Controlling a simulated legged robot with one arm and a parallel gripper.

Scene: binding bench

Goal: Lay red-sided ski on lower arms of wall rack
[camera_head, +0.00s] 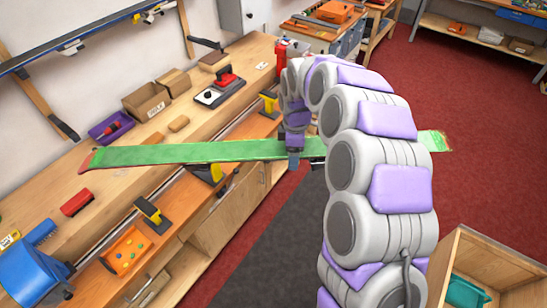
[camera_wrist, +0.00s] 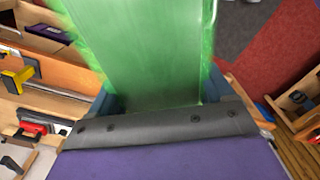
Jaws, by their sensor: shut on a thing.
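My gripper (camera_head: 293,158) is shut on a long ski with a green face (camera_head: 190,152) and a reddish tip at its left end. The ski lies across the head view above the bench, and my arm hides part of its right half. In the wrist view the green face (camera_wrist: 150,50) fills the space between the blue fingers (camera_wrist: 162,100). Its side colour is hard to make out. The wall rack has wooden uprights (camera_head: 36,95) at the upper left. Its black lower arms, one near (camera_head: 65,129) and one farther (camera_head: 206,43), look empty. A dark ski (camera_head: 90,38) rests higher on the rack.
The wooden bench (camera_head: 125,195) below the ski holds a purple tray (camera_head: 111,127), cardboard boxes (camera_head: 147,102), a red-handled tool (camera_head: 222,86) and yellow-black clamps (camera_head: 152,213). A blue machine (camera_head: 35,270) stands at lower left. A wooden crate (camera_head: 450,252) stands at lower right.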

